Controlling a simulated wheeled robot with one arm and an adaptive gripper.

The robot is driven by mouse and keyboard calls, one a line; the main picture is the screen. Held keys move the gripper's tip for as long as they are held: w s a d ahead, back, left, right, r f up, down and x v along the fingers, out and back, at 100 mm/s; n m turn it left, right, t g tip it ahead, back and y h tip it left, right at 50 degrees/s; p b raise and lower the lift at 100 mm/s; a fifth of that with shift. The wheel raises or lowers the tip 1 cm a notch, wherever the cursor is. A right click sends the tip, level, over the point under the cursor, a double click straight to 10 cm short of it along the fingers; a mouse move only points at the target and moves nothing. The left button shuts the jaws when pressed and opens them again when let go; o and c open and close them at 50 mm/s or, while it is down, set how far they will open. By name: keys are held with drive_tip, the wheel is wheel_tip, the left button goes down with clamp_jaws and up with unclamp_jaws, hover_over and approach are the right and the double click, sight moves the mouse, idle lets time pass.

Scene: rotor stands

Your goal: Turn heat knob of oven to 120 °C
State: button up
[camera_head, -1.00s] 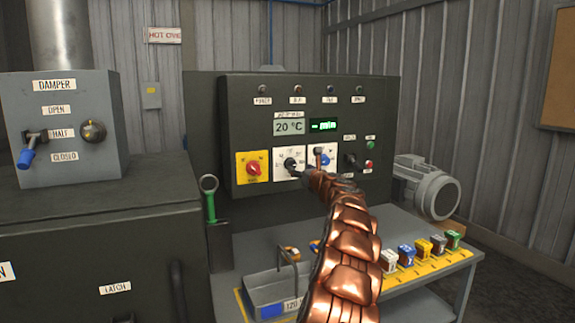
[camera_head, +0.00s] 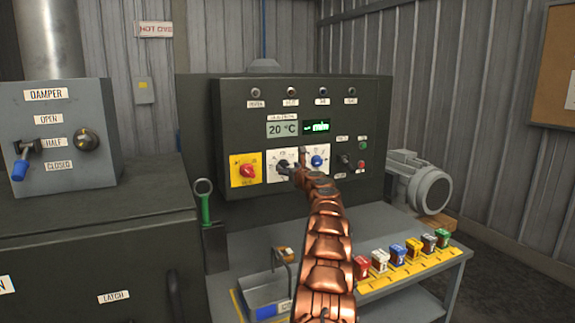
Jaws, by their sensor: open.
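The oven's control panel (camera_head: 230,120) stands at the back centre, with a temperature display (camera_head: 282,129) reading 20 °C. Below it, a black knob (camera_head: 283,165) sits on a white dial plate; its small lettering is too blurred to read, so I cannot confirm it is the heat knob. A blue knob (camera_head: 317,161) sits on the white plate to its right. My copper arm reaches up from the bottom, and my open gripper (camera_head: 297,162) is at the black knob's right side. One finger overlaps the knob's edge in the picture; I cannot tell whether they touch.
A red knob (camera_head: 249,171) on a yellow plate is left of the black knob. A damper box (camera_head: 60,125) stands far left. A wire-handled tray (camera_head: 268,291) and several coloured blocks are on the low table (camera_head: 440,262). A grey motor (camera_head: 425,188) stands right.

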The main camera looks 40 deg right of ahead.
drive_tip(key=shift+w+d+p, duration=0.15)
drive_tip(key=shift+w+p, duration=0.2)
drive_tip(key=shift+w, duration=0.1)
drive_tip(key=shift+w, duration=0.1)
